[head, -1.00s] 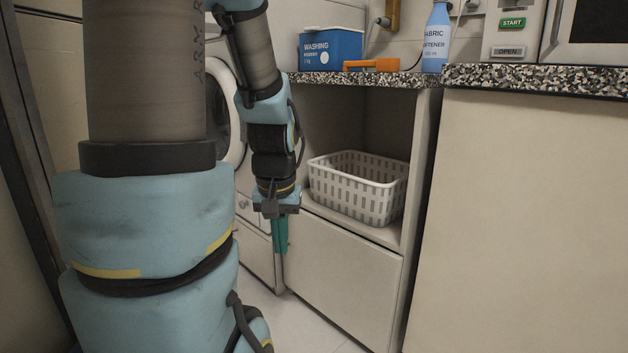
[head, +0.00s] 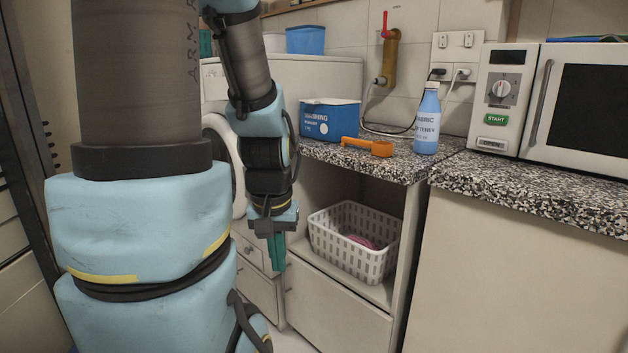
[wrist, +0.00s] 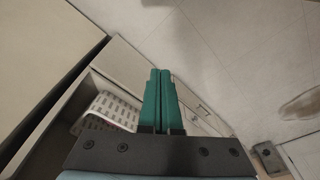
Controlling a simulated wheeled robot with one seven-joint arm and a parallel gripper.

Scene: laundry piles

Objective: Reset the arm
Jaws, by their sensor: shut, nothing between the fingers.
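My gripper (head: 279,267) hangs from my blue and grey arm in the head view, its green fingers pointing down. It is in front of the cabinet, just left of the white laundry basket. In the wrist view the two green fingers (wrist: 158,80) lie together, shut with nothing between them. Floor tiles and cabinet fronts show beyond them.
A white slotted basket (head: 345,262) with something pink (head: 361,241) inside stands in the open shelf. On the speckled counter (head: 390,170) are a blue washing box (head: 328,121), an orange scoop (head: 368,147) and a softener bottle (head: 427,120). A microwave (head: 530,105) is at right.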

